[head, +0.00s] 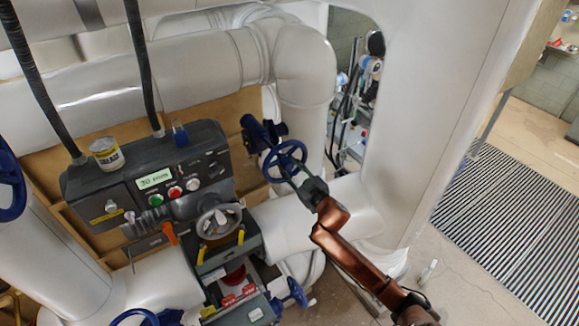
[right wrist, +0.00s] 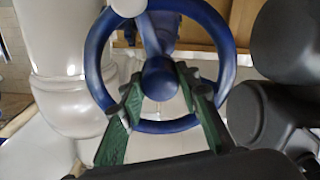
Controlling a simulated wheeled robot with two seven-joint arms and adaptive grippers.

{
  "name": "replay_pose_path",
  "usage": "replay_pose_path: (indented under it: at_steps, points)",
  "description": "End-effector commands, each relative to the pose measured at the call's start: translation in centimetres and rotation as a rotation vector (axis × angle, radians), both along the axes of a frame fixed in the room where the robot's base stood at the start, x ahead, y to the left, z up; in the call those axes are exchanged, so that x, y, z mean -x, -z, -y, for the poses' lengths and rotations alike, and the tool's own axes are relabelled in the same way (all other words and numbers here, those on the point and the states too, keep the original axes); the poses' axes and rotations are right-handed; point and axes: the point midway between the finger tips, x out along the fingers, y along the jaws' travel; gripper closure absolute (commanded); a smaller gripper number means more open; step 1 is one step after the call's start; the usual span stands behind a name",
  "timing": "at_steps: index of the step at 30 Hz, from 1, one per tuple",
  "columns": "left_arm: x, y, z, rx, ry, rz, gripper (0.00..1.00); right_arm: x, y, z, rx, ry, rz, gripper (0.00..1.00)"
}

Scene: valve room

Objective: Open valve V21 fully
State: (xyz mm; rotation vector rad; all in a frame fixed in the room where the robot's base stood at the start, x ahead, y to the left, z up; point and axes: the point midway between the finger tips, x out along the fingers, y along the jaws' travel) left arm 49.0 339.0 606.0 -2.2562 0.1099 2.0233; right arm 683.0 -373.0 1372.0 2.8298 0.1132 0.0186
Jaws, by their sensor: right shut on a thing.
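A blue handwheel (head: 285,160) is mounted on a blue valve beside the white vertical pipe, right of the dark control box. My right gripper (head: 293,172) reaches it from the lower right and is shut on it. In the right wrist view, the blue handwheel (right wrist: 222,62) fills the top middle, and the green-padded fingers of my right gripper (right wrist: 162,92) sit on either side of its round hub. No V21 label is readable in either view, so I cannot tell the valve's number. My left gripper is not in view.
Another blue handwheel (head: 291,292) is low down. Large white pipes (head: 385,110) crowd the area. Floor with a striped grate (head: 515,225) is open at right.

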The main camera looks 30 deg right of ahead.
Motion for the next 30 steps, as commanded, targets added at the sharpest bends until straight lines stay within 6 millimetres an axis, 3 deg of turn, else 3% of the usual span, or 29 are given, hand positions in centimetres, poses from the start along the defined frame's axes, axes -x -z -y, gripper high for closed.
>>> replay_pose_path:
  at_steps: [1,12,17,25,26,30]
  points:
    - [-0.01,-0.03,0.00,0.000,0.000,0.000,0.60,-0.21,-0.95,0.19,0.039,0.003,0.018,0.97]
    - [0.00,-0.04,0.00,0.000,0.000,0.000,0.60,-0.21,-0.99,0.18,0.703,0.007,0.069,0.97]
    - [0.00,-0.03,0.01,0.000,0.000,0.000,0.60,-0.22,-1.05,0.20,0.836,0.010,0.081,0.97]
    - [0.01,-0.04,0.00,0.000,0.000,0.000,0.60,-0.22,-1.06,0.23,0.833,0.011,0.080,0.97]
    - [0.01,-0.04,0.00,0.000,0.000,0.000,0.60,-0.23,-1.05,0.22,0.832,0.011,0.080,0.69]
    - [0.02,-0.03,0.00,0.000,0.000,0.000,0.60,-0.23,-1.01,0.21,0.831,0.010,0.078,0.60]
